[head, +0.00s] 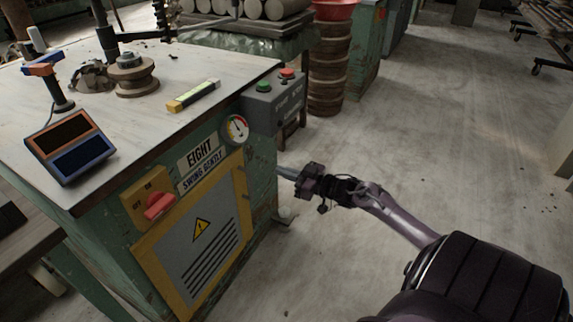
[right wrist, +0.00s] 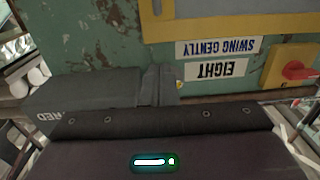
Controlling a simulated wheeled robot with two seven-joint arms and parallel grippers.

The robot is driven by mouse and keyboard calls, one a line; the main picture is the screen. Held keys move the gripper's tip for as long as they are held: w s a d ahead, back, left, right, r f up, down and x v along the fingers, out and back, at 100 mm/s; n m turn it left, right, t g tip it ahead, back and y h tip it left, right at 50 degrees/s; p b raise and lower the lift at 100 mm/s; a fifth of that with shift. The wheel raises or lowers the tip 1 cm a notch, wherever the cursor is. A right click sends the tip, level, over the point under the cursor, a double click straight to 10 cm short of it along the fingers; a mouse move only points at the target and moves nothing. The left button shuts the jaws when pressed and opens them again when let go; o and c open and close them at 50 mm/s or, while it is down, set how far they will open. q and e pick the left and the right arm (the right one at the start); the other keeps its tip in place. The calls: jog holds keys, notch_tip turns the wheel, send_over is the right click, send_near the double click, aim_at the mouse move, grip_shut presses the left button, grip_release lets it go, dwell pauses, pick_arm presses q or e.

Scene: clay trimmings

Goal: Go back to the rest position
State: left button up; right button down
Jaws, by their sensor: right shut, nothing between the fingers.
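My right gripper (head: 287,172) is at the end of my right arm, which reaches in from the lower right. It is shut and empty, just right of the green machine cabinet (head: 262,190) and below the grey button box. In the right wrist view its shut fingers (right wrist: 160,86) lie in front of the upside-down cabinet front. I cannot tell whether the fingertips touch the cabinet. My left gripper is not in view.
The button box (head: 276,102) has a green and a red button and juts from the cabinet corner. A gauge (head: 236,130) and red switch (head: 159,205) are on the cabinet front. A stacked brown column (head: 329,70) stands behind. The floor (head: 450,130) to the right is clear.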

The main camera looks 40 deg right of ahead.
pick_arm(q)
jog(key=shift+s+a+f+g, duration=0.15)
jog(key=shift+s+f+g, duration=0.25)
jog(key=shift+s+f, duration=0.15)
